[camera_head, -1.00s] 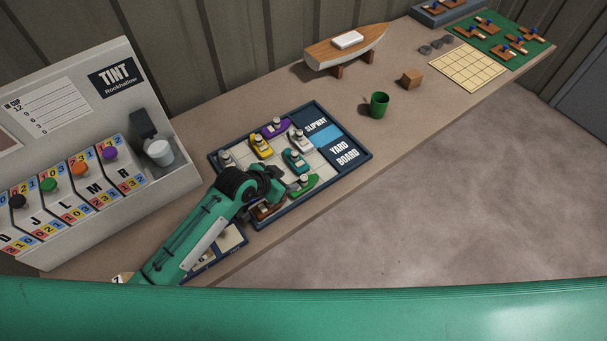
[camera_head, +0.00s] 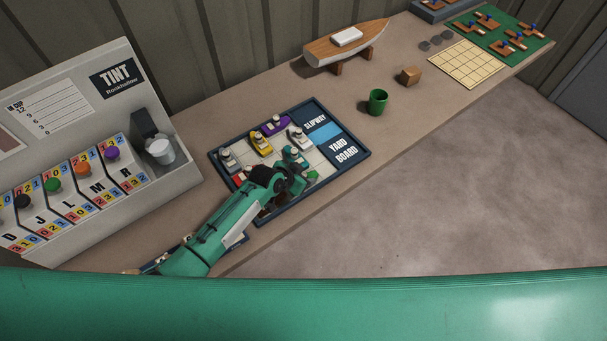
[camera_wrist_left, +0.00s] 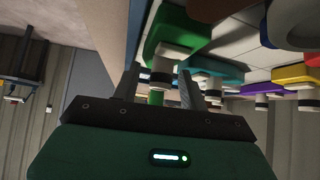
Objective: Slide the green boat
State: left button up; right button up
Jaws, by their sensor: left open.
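The green boat (camera_head: 312,176) sits near the front edge of the yard board (camera_head: 353,158), mostly hidden behind my left gripper (camera_head: 293,181). My left gripper is open and low over the board at the boat. In the left wrist view, which looks upside down, the green boat (camera_wrist_left: 169,36) shows close beyond the left fingertips (camera_wrist_left: 157,86). Its pale upper part lies near the gap between the fingers; I cannot tell whether they touch it. A teal boat (camera_head: 292,156) is just behind the green one. My right gripper is not in view.
A green cup (camera_head: 377,102) and wooden block (camera_head: 409,75) stand to the right. The tint cabinet (camera_head: 185,160) stands left.

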pick_arm(q)
grip_shut()
jog(key=w+d+b, duration=0.2)
jog(key=d, duration=0.1)
jog(key=w+d+b, duration=0.1)
jog(key=d, duration=0.1)
jog(key=shift+w+f, duration=0.15)
jog(key=shift+w, duration=0.25)
jog(key=shift+w+d, duration=0.1)
jog(key=shift+d, duration=0.1)
jog(key=shift+r, duration=0.3)
grip_release()
jog(key=shift+d+f, duration=0.1)
